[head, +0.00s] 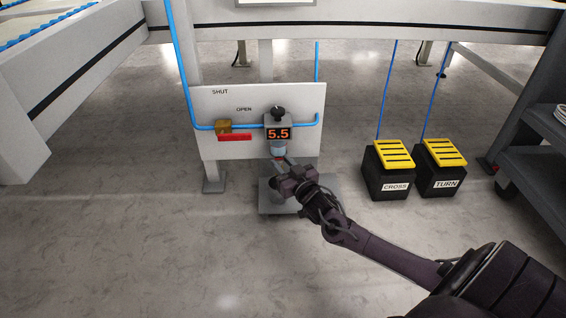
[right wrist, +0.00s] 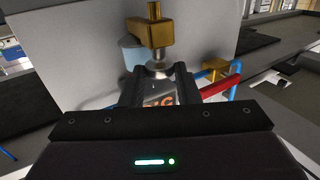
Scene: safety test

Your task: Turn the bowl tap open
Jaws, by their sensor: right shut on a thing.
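A small metal unit with an orange 5.5 readout (head: 278,133) sits on a white panel (head: 230,98). A pale blue clear bowl (head: 278,150) hangs under it and shows in the right wrist view (right wrist: 133,55). The bowl tap, a brass piece (right wrist: 155,32) with a silver round part, is at the bowl's lower end. My right gripper (head: 283,163) is just below the bowl, its fingers (right wrist: 157,80) shut on the tap's silver part. The exact contact is partly hidden. My left gripper is not in view.
A brass valve (head: 223,126) with a level red lever (head: 235,137) sits left of the unit, under SHUT and OPEN labels. Blue pipe (head: 316,121) runs along the panel. Two yellow-topped pedals (head: 394,153) (head: 441,152) stand right. A dark cart (head: 530,140) is at the right edge.

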